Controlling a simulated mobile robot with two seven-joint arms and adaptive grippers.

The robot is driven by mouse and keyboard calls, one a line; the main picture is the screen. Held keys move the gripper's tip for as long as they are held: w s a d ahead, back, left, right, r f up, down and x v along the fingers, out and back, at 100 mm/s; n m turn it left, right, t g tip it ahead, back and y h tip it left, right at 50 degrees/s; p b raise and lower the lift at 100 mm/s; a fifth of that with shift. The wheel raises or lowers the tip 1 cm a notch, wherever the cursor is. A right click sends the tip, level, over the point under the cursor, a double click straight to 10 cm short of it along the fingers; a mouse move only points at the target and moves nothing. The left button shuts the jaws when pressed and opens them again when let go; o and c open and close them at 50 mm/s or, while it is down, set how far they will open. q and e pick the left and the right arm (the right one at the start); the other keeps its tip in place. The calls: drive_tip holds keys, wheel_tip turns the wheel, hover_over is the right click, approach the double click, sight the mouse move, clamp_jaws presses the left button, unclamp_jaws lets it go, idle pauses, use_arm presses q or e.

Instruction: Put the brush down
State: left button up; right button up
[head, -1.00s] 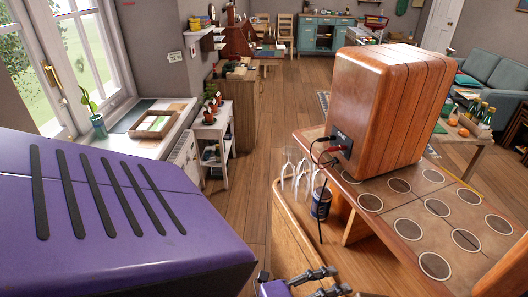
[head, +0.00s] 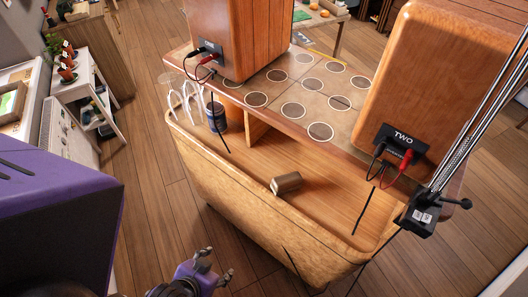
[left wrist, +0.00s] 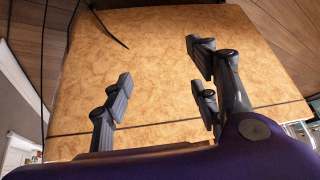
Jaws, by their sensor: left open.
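My left gripper (head: 215,264) is low in the head view, in front of the pale outer side of the wooden desk (head: 228,190). It is open, and nothing shows between its fingers. In the left wrist view the gripper (left wrist: 160,85) has its fingers spread before a broad tan panel (left wrist: 170,55). I cannot make out a brush for certain. A small brown block-like object (head: 287,183) lies on the desk's lower surface, right of and beyond the gripper, apart from it. I cannot tell if it is the brush. My right gripper is not in view.
Two wooden speaker boxes (head: 240,40) (head: 440,80) stand on the raised tiled shelf (head: 290,95), with cables at their backs. Upturned glasses (head: 190,100) and a dark jar (head: 217,117) stand at the desk's left end. A black-and-silver stand (head: 425,215) is at right.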

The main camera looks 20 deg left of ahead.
use_arm(q)
wheel_tip(320, 180, up, 6)
drive_tip(key=r+g+p, duration=0.1)
drive_tip(key=g, duration=0.1)
wheel_tip(320, 180, up, 8)
drive_tip(key=m+g+h+p, duration=0.1)
drive_tip(key=m+h, duration=0.3)
drive_tip(key=m, duration=0.4)
hover_over(282, 180)
drive_tip(key=s+a, duration=0.2)
drive_tip(key=a, duration=0.1)
drive_tip(key=shift+w+d, duration=0.15)
drive_tip(key=shift+d, duration=0.05)
drive_tip(key=x, duration=0.6)
drive_tip(key=shift+d+f, duration=0.1)
drive_tip(key=shift+d, duration=0.1)
drive_tip(key=shift+w+d+f, duration=0.1)
drive_tip(key=shift+d+f, duration=0.05)
drive_tip(key=shift+f, duration=0.2)
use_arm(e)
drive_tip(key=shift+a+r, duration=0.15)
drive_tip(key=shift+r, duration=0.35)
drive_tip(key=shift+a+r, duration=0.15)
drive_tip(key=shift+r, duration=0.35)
